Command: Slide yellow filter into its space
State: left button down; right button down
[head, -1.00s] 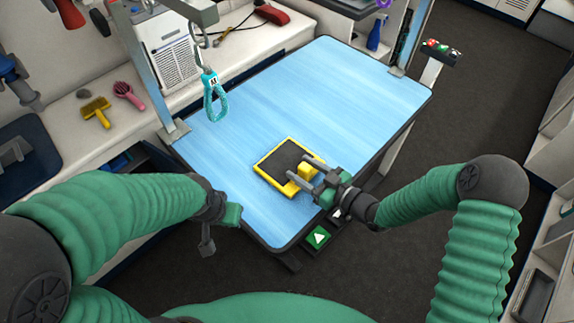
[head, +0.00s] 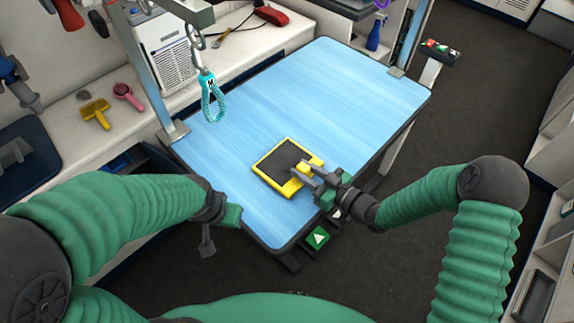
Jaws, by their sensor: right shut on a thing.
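The yellow filter (head: 279,158), a flat yellow frame with a dark panel, lies on the blue table (head: 300,90) near its front edge. A yellow grip block stands on its right side. My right gripper (head: 304,171) is shut on that block, with its fingers partly covering it. My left gripper (head: 222,214) hangs by the table's left front edge, away from the filter; its fingers are too unclear to read. A white vented unit (head: 170,45) stands at the back left; I cannot see a filter opening clearly.
Yellow (head: 96,112) and pink (head: 126,95) brushes lie on the white counter (head: 70,85). The middle and far parts of the table are clear.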

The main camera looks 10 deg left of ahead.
jog(key=shift+r+p, duration=2)
jog(key=shift+r, duration=0.6)
jog(key=shift+f, duration=0.1)
